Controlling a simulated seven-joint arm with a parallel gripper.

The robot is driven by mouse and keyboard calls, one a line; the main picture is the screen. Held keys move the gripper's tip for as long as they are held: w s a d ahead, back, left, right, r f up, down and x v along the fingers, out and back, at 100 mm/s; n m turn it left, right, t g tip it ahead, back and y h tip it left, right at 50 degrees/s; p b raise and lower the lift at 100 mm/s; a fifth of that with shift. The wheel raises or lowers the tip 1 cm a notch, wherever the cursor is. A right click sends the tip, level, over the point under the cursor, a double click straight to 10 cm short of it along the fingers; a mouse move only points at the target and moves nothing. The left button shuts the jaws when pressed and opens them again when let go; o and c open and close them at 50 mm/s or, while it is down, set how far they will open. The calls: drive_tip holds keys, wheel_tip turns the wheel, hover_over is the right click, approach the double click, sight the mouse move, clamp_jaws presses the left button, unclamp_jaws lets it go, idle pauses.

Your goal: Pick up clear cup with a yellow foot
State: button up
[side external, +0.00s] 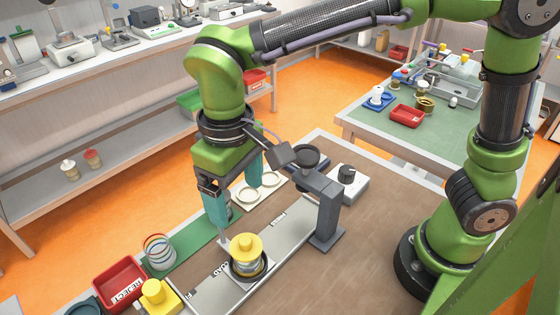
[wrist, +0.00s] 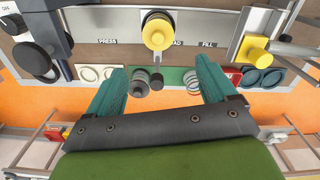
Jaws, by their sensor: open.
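A yellow-topped piece (side external: 247,246) with clear or grey ribbing under it sits in a dark ring on the grey slide plate; it also shows in the wrist view (wrist: 157,33). A clear ringed cup (side external: 158,250) stands on the green strip, also in the wrist view (wrist: 192,82); I see no yellow foot on it. Another grey ringed piece (wrist: 141,80) lies between my fingers in the wrist view, apart from both. My gripper (side external: 240,207) is open, pointing down above the green strip, behind the yellow-topped piece. It also shows in the wrist view (wrist: 161,68).
A grey post with an arm (side external: 328,215) stands right of the slide plate. A yellow knob block (side external: 156,294) and a red REJECT tray (side external: 120,284) are at front left. A pale tray with round recesses (side external: 250,192) lies behind.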

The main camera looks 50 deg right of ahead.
sight(245, 240)
drive_tip(key=f, duration=1.5)
drive_tip(key=shift+d+f, duration=0.2)
drive_tip(key=c, duration=1)
drive_tip(key=shift+r, duration=0.1)
